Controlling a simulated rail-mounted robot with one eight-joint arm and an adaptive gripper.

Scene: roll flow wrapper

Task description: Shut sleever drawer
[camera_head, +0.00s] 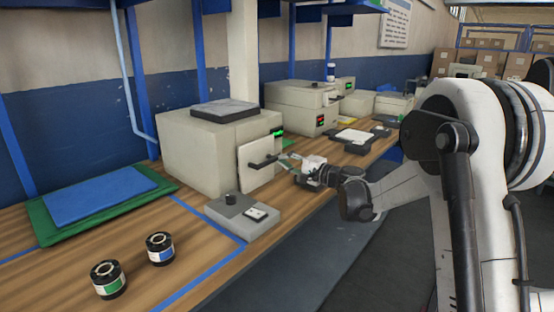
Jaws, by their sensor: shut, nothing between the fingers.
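A large cream machine (205,155) stands on the wooden bench, with a dark grey plate on top and a small green display. A pale front panel (250,177) with a dark bar handle (263,162) is on its right-facing side; it looks like the drawer front and seems to stand slightly out from the body. I cannot read any label naming it the sleever. My gripper (287,161) is shut and empty, just right of the handle. Whether its fingertips touch the handle or panel is too small to tell.
A grey control box (242,215) with a black knob sits in front of the machine. Two black rolls (160,249) and a blue pad on a green mat (165,183) lie at left. More machines (300,106) and a dark tray (354,138) stand further along the bench.

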